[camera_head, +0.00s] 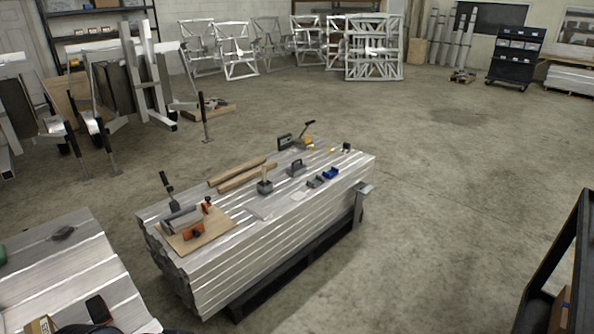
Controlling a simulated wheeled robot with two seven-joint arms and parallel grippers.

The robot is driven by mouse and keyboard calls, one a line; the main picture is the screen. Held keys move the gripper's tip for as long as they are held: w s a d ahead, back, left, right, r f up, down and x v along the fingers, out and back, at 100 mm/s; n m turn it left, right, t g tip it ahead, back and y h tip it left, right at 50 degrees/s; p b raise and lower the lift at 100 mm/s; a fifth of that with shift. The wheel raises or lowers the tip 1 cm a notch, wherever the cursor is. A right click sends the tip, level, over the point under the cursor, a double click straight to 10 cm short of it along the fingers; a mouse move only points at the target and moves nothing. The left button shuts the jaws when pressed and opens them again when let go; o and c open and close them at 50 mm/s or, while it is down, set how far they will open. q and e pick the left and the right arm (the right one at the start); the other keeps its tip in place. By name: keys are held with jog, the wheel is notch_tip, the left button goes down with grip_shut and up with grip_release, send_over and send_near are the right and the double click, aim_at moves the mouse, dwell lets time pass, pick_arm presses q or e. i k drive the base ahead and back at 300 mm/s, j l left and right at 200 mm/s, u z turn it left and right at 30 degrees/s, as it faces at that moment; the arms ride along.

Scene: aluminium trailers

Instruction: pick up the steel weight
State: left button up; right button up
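A grey metal block with a handle-like top (296,169) sits on the stack of aluminium planks (270,250) in the middle of the view. It looks like the steel weight, but it is too small to be sure. To its left is a dark grey block with an upright wooden handle (265,187), like a mallet. Neither of my grippers is in view.
On the stack are wooden strips (240,175), small blue parts (331,173) and a wooden board (200,232) with orange clamps. Another metal-topped stack (60,265) is at lower left, a dark rack (560,280) at lower right. The floor (430,210) right of the stack is clear.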

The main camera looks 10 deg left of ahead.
aim_at(298, 169)
jog(key=i, duration=0.75)
jog(key=i+z, duration=0.2)
jog(key=i, duration=0.4)
jog(key=i+z, duration=0.2)
jog(key=i, duration=0.4)
jog(key=i+j+z, duration=0.25)
jog(key=i, duration=0.35)
jog(key=i+l+u, duration=0.1)
jog(key=i, duration=0.35)
jog(key=i+l, duration=0.1)
jog(key=i, duration=0.35)
jog(key=i+u, duration=0.15)
jog(key=u, duration=0.3)
jog(key=i+u, duration=0.2)
jog(key=u, duration=0.25)
jog(key=i+l+u, duration=0.15)
jog(key=u, duration=0.3)
jog(key=i+u, duration=0.15)
jog(key=u, duration=0.25)
jog(key=i+u, duration=0.15)
jog(key=u, duration=0.25)
jog(key=i+l+u, duration=0.1)
jog(key=u, duration=0.3)
jog(key=i+l+u, duration=0.1)
jog(key=u, duration=0.35)
jog(key=i+l+u, duration=0.1)
jog(key=l+u, duration=0.15)
jog(key=u, duration=0.15)
